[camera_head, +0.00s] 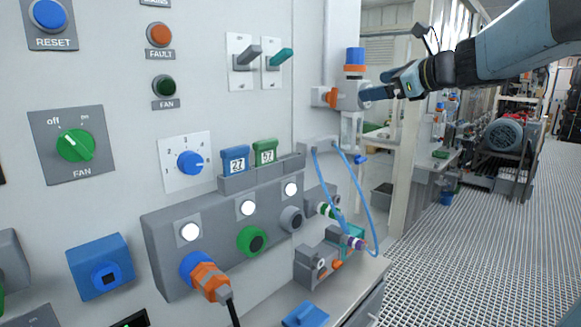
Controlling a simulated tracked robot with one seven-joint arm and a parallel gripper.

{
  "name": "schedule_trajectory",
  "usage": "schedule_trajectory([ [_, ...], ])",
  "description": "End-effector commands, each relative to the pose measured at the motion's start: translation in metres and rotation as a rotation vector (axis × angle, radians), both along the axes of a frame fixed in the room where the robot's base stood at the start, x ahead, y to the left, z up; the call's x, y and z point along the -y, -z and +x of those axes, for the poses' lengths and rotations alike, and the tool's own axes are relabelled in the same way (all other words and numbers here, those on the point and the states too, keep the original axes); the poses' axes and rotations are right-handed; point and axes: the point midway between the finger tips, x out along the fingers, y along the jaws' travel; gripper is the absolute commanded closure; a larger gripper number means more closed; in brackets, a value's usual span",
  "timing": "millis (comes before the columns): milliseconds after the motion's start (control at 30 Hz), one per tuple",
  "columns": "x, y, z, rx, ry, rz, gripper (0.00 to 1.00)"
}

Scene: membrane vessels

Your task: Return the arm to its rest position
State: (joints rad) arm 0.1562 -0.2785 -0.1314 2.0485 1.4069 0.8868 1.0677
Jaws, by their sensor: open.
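My arm reaches in from the upper right, with blue-grey and black links. My gripper (374,93) is at its end, pointing left. Its fingers are open, though the gap between them is hard to make out. The fingertips appear close to the right side of a grey fitting (348,97) with a blue and orange cap (355,60) and an orange side connector (330,97). I cannot tell whether they touch it. No held object shows.
A panel at left carries knobs, buttons and two levers (262,59). A grey socket block (215,237) holds an orange plug (211,281) with a black cable. Blue tubes (333,190) loop below the fitting. Open grated floor (470,250) lies at right.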

Motion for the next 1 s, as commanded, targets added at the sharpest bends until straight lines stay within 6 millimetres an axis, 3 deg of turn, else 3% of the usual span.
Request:
schedule_trajectory([
  [100,-0.024,0.034,-0.043,0.045,-0.128,-0.296,0.07],
  [267,-0.041,0.083,-0.097,0.116,-0.328,-0.689,0.07],
  [433,-0.043,0.132,-0.153,0.205,-0.574,-1.093,0.07],
  [600,-0.030,0.176,-0.204,0.297,-0.851,-1.478,0.07],
  [800,-0.007,0.209,-0.244,0.379,-1.145,-1.818,0.07],
  [1000,0.005,0.221,-0.258,0.407,-1.286,-1.958,0.07],
])
